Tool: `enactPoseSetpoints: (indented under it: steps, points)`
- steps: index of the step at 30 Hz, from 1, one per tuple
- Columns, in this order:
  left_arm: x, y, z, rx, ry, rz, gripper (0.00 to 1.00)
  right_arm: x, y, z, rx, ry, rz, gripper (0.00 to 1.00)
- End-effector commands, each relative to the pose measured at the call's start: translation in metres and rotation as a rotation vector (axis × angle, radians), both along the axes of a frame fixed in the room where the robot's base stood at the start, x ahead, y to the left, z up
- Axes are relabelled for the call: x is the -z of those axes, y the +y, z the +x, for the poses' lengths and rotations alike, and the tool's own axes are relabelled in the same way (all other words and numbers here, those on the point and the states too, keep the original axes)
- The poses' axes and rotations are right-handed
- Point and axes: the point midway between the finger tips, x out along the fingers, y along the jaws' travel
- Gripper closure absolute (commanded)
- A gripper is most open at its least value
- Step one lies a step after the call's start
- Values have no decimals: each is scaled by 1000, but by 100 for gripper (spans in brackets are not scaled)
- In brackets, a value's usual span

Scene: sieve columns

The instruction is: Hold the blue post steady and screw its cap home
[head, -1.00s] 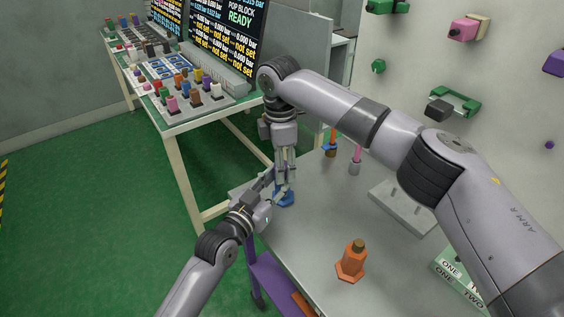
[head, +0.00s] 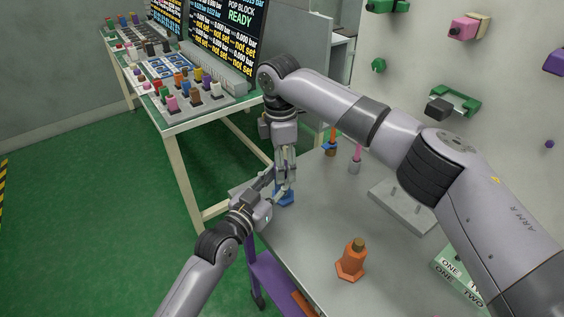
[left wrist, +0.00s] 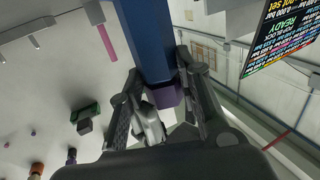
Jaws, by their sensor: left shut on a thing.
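The blue post (head: 284,198) stands on a blue foot at the far left edge of the grey table, partly covered by both grippers. My left gripper (head: 272,188) reaches it from the near left and is shut on it. The left wrist view shows the blue shaft (left wrist: 150,38) between the left fingers, with a purple piece (left wrist: 166,97), probably the cap, at its end. My right gripper (head: 285,180) points straight down over the post's top.
An orange post (head: 351,262) with a dark top stands nearer on the grey table (head: 310,235). A pink post (head: 356,158), another orange post (head: 332,145) and a grey pegged block (head: 402,203) are farther right. A green-edged bench (head: 205,118) with coloured pegs stands beyond.

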Motion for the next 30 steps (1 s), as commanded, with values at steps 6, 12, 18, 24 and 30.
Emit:
enactPoseSetpoints:
  steps: [6,12,18,24,30]
  points:
    - [-1,0,0,0,-2,-1,100,0,0,0,0,0,0,47]
    - [-1,0,0,-1,-2,-1,100,-10,1,0,0,-1,1,47]
    - [-1,0,0,-1,-2,-1,100,-37,1,0,0,-1,1,47]
    - [-1,0,0,-1,-2,-1,100,-45,1,-1,1,1,-1,47]
    - [-1,0,0,-1,-2,-1,100,-47,1,0,0,0,0,48]
